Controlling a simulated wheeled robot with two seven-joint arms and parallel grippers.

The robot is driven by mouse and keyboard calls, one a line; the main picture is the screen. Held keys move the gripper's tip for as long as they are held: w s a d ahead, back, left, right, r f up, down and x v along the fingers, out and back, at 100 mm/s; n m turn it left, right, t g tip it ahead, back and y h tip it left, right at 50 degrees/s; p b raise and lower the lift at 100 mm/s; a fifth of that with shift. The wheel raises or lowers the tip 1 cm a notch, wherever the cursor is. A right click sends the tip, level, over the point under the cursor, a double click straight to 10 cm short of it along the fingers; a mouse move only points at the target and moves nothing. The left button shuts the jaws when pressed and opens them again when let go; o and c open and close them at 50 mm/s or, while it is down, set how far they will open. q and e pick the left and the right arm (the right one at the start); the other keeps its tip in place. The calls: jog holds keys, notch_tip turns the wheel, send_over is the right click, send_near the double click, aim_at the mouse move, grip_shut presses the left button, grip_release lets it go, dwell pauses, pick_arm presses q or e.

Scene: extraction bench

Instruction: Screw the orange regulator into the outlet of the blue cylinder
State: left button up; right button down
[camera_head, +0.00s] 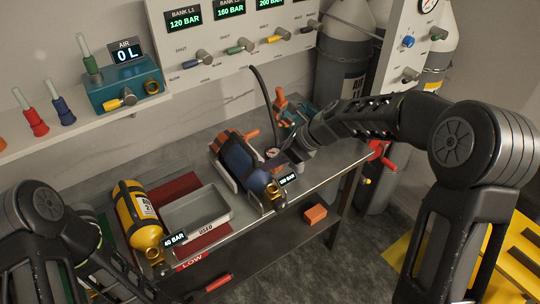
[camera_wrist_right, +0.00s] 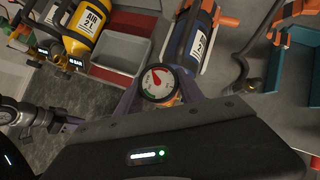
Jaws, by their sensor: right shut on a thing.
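The blue cylinder (camera_head: 238,160) lies in a cradle on the bench, its brass valve end (camera_head: 270,189) toward the front with a bar readout beside it. In the right wrist view the blue cylinder (camera_wrist_right: 197,42) is behind the held part. My right gripper (camera_head: 284,160) is over the bench just right of the cylinder. It is shut on the orange regulator, whose round white gauge (camera_wrist_right: 157,82) faces the wrist camera; the gauge also shows small in the head view (camera_head: 272,152). Most of the regulator's body is hidden by the gripper. It appears apart from the outlet.
A yellow cylinder (camera_head: 138,212) reading 40 BAR lies at the left. A grey tray marked USED (camera_head: 223,217) sits between the cylinders. A dark hose (camera_head: 262,95) rises behind the bench, beside an orange-handled tool (camera_head: 280,98). An orange block (camera_head: 315,214) is below the bench top.

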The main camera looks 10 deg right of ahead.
aim_at(273, 171)
jog(key=shift+w+a+f, duration=0.1)
jog(key=shift+a+f, duration=0.05)
jog(key=shift+f+b, duration=2.05)
jog(key=shift+f, duration=0.65)
jog(key=shift+p, duration=0.55)
jog(key=shift+f+b, duration=0.9)
jog(key=shift+f, duration=0.35)
